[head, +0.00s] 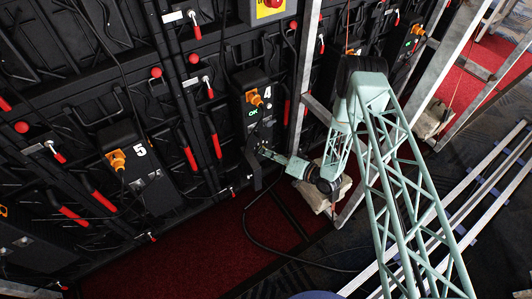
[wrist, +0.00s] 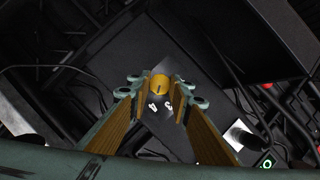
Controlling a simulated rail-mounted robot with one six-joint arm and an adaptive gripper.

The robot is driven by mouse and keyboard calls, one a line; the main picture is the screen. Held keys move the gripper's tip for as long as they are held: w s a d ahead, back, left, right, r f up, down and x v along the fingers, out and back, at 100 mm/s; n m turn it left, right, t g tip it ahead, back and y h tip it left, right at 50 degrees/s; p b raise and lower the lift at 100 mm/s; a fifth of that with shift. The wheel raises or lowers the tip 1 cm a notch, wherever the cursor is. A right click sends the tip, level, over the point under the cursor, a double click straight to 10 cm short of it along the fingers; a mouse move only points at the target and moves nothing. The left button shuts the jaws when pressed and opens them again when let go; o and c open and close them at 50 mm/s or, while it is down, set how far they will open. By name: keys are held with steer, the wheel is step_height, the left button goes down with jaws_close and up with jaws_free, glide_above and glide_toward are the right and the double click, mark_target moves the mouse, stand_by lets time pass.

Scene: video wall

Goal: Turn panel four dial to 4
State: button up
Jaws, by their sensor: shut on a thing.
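The panel four box (head: 258,106) hangs on the back of the video wall, with a white "4", an orange connector and a green "OK" on it. My gripper (head: 263,151) reaches its lower part from the right. In the wrist view, the small yellow dial (wrist: 160,83) has a dark mark on its face. My gripper's fingers (wrist: 162,88) stand on either side of the dial, shut on it. Pale digits show just below the dial between the fingers, one resembling a 4. The dial's exact setting is hard to read.
The panel five box (head: 138,170) hangs to the left, with red-handled levers around it. A grey metal upright (head: 304,80) stands close to the right of panel four. A black cable (head: 250,232) loops down to the red floor. Another dark box overhangs the wrist view.

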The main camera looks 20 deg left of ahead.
steer(key=o, duration=0.8)
steer(key=shift+o, duration=0.2)
steer(key=shift+d, duration=0.15)
steer(key=v, duration=0.7)
steer(key=shift+r, duration=0.2)
stand_by(0.5)
